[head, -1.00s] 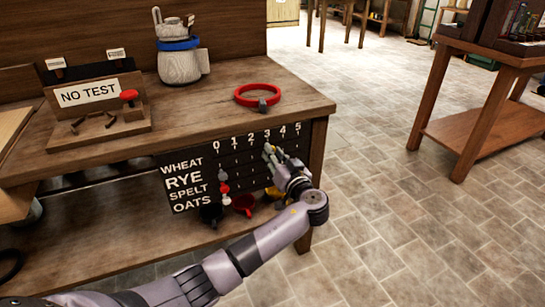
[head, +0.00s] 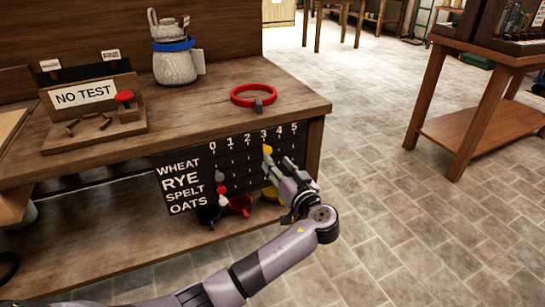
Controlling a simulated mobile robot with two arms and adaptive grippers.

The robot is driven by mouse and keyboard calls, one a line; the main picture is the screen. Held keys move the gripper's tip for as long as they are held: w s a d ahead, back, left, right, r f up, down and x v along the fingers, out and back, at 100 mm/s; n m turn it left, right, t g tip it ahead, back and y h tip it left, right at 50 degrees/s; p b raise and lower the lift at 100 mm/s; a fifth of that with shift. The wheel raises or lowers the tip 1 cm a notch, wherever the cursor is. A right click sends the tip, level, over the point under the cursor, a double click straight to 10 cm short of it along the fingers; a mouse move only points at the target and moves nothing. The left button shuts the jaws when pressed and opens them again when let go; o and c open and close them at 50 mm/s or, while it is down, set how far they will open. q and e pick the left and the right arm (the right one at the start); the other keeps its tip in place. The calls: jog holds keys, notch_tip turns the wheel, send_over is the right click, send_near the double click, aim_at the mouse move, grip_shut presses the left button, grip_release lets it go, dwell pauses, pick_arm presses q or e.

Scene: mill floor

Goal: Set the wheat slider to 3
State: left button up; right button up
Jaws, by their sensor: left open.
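The dark slider board (head: 205,163) on the front of the bench has rows WHEAT, RYE, SPELT and OATS under a scale from 0 to 5. The yellow wheat slider knob (head: 267,149) is in the top row, at about the 3 mark. My left gripper (head: 277,168) is open and empty, in front of the board just below and to the right of the yellow knob, seemingly apart from it. It hides the right part of the lower rows. My right gripper is out of view.
Red (head: 240,204) and black (head: 209,214) scoop-like items hang below the board. On the bench top (head: 215,105) are a red ring (head: 253,101), a pale jug (head: 175,66) and a NO TEST stand (head: 85,95).

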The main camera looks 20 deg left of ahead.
pick_arm(q)
jog(key=v, duration=0.6)
jog(key=shift+s+d, duration=0.25)
jog(key=shift+d, duration=0.05)
